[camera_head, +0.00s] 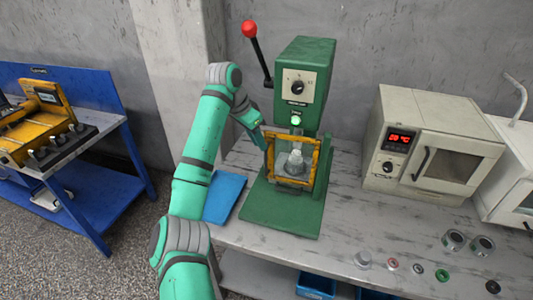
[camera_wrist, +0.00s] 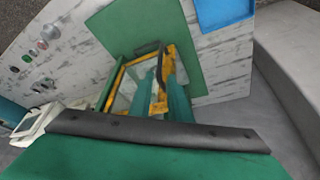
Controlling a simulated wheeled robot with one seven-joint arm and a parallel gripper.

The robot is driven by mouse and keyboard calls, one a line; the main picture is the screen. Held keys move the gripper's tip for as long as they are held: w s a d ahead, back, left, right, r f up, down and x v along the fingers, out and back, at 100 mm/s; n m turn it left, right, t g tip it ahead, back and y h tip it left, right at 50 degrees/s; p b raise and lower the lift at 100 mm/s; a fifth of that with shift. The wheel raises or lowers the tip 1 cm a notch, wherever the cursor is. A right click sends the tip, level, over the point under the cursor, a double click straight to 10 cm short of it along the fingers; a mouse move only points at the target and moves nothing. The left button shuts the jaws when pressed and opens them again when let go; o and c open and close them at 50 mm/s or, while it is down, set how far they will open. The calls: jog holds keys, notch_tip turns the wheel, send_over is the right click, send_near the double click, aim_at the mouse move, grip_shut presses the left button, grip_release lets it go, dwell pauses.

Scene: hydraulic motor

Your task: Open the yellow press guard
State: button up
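The yellow press guard (camera_head: 318,161) is a square frame around a clear pane. It stands upright at the front of the green press (camera_head: 306,60), across the work area, and looks closed. A pale part shows through the pane. In the wrist view the yellow frame (camera_wrist: 163,103) is seen from above, with a dark bar at its far end. My gripper (camera_head: 262,142) is at the upper left edge of the guard, partly hidden there. Contact with the frame and the finger gap are unclear. The wrist view does not show clearly whether the fingers hold anything.
A blue mat (camera_head: 224,196) lies left of the press base (camera_head: 279,220). A red-knobbed lever (camera_head: 250,30) rises at the press's upper left. A beige oven (camera_head: 432,145) stands right. Several small round parts lie at the front right; the bench between them and the press is clear.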

jog(key=x, duration=0.8)
jog(key=shift+d, duration=0.15)
jog(key=shift+c, duration=0.7)
grip_shut()
